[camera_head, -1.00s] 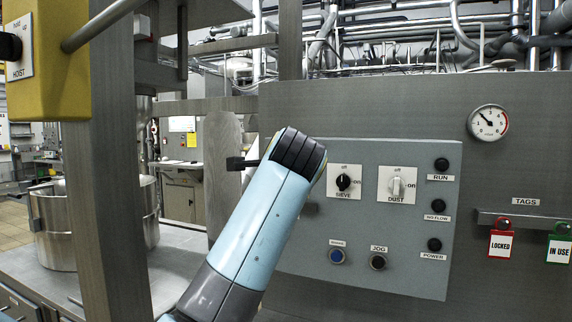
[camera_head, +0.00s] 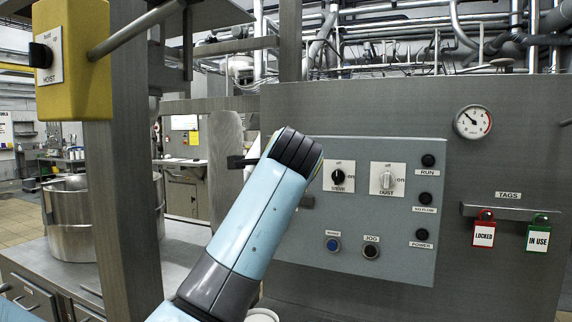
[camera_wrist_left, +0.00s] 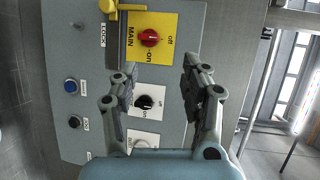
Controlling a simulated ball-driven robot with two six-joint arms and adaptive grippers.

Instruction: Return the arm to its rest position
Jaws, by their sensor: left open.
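My left arm (camera_head: 255,225), light blue and dark grey, rises from the bottom of the head view in front of the grey control panel. Its wrist hides the panel's left part. Only a small dark piece of the left gripper shows there, left of the wrist. In the left wrist view the left gripper (camera_wrist_left: 157,80) is open, with nothing held between its fingers. Behind the fingers are a red MAIN knob (camera_wrist_left: 149,38) on a yellow plate and a black knob (camera_wrist_left: 146,102). The gap between fingers and panel is hard to judge. My right gripper is not in view.
The control panel (camera_head: 400,230) carries SIEVE (camera_head: 338,177) and DUST (camera_head: 387,180) knobs. A yellow hoist box (camera_head: 85,90) sits on a steel post (camera_head: 130,200) at left. A steel vessel (camera_head: 72,225) stands behind it. Red and green tags hang at right.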

